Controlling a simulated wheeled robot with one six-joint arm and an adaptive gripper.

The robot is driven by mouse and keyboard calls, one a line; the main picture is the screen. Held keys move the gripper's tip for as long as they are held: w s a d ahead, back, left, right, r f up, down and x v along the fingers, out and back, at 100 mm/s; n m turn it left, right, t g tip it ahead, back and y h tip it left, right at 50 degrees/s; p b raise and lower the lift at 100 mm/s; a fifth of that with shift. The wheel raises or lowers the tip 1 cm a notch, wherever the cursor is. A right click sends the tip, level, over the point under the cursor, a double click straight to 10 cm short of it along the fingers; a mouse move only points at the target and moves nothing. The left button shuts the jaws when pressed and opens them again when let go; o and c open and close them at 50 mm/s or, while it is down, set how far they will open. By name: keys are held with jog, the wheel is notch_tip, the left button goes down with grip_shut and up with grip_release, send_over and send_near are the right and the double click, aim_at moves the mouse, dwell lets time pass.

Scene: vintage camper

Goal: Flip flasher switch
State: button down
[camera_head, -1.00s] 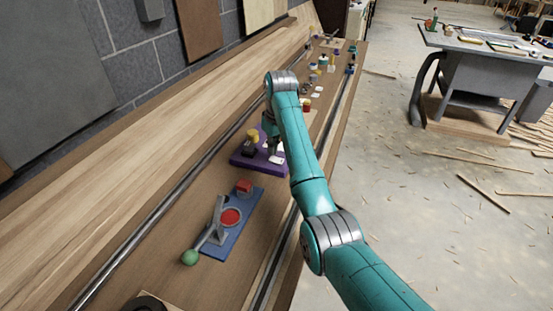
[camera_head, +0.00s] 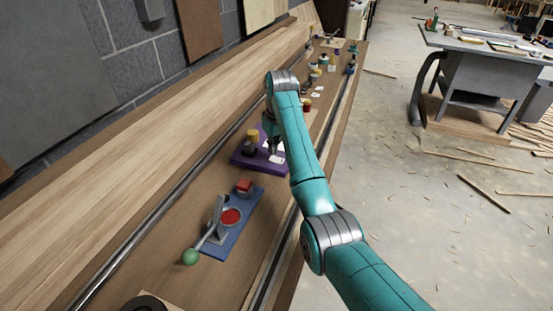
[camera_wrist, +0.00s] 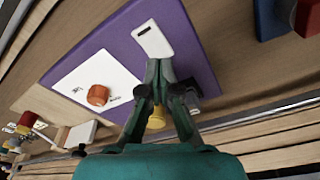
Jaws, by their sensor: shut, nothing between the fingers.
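A purple board (camera_head: 240,160) lies on the bench and also shows in the wrist view (camera_wrist: 196,40). In the wrist view it carries a small white plate with a dark slot (camera_wrist: 152,39), a white panel (camera_wrist: 75,82) with an orange-brown knob (camera_wrist: 98,95), a yellow knob (camera_wrist: 157,118) and a dark grey part (camera_wrist: 190,103). Which one is the flasher switch, I cannot tell for certain. My gripper (camera_wrist: 162,72) is shut and empty, its tips by the lower end of the slotted plate; contact cannot be told. In the head view my gripper (camera_head: 272,147) is over the board.
A blue board (camera_head: 240,233) with a red button (camera_head: 231,216), a red block (camera_head: 244,185) and a green-balled lever (camera_head: 190,257) lies nearer me. Several small controls stand farther along the bench. A metal rail (camera_head: 150,222) runs along the wall side.

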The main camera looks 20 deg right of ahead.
aim_at(273, 158)
jog(key=shift+f, duration=1.1)
dwell(1.1)
jog(key=shift+r, duration=3.55)
